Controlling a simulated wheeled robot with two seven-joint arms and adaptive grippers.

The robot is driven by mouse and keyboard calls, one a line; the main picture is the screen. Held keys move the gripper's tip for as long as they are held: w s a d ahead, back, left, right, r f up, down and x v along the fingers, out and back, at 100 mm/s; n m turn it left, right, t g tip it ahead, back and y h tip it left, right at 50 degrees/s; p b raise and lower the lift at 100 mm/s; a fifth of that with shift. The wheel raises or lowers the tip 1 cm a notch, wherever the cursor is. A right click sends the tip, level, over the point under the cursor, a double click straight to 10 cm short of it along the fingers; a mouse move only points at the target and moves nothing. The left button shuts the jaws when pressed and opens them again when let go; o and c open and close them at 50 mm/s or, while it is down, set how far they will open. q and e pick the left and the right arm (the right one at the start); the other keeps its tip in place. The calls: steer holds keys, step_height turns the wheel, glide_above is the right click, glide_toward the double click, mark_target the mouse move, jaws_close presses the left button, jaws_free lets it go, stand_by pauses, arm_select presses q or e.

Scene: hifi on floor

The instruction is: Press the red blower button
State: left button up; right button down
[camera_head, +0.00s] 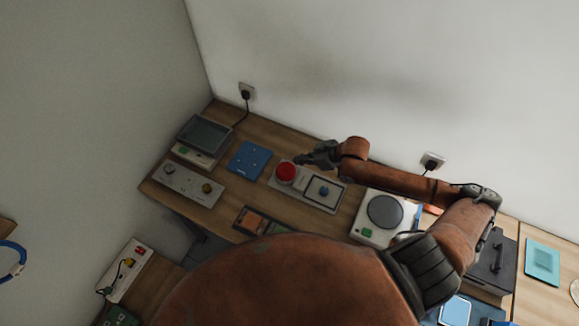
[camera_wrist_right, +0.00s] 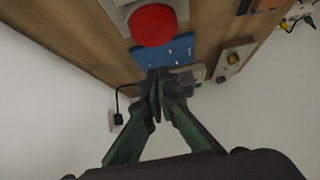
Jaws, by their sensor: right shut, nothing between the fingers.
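The red blower button (camera_head: 286,172) is a round red dome at the left end of a grey panel (camera_head: 325,203) on the wooden bench. It also shows large at the top of the right wrist view (camera_wrist_right: 153,25). My right gripper (camera_head: 303,159) is shut and empty, just behind and to the right of the button in the head view. In the right wrist view its closed fingertips (camera_wrist_right: 160,76) appear below the button, apart from it in the picture. The exact height over the bench cannot be told. My left gripper is not in view.
A blue plate (camera_head: 248,161), a device with a dark screen (camera_head: 205,134) and a panel with knobs (camera_head: 188,184) lie left of the button. A white hotplate-like device (camera_head: 368,230) stands to the right. Walls close off the back and left.

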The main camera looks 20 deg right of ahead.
mark_target(283, 168)
steer(key=x, duration=0.5)
steer(key=shift+w+a+f+p, duration=0.15)
steer(key=shift+w+a+p, duration=0.1)
steer(key=shift+p, duration=0.1)
step_height(283, 168, down, 3)
steer(key=shift+f+p, duration=0.2)
steer(key=shift+p, duration=0.1)
steer(key=shift+f, duration=0.5)
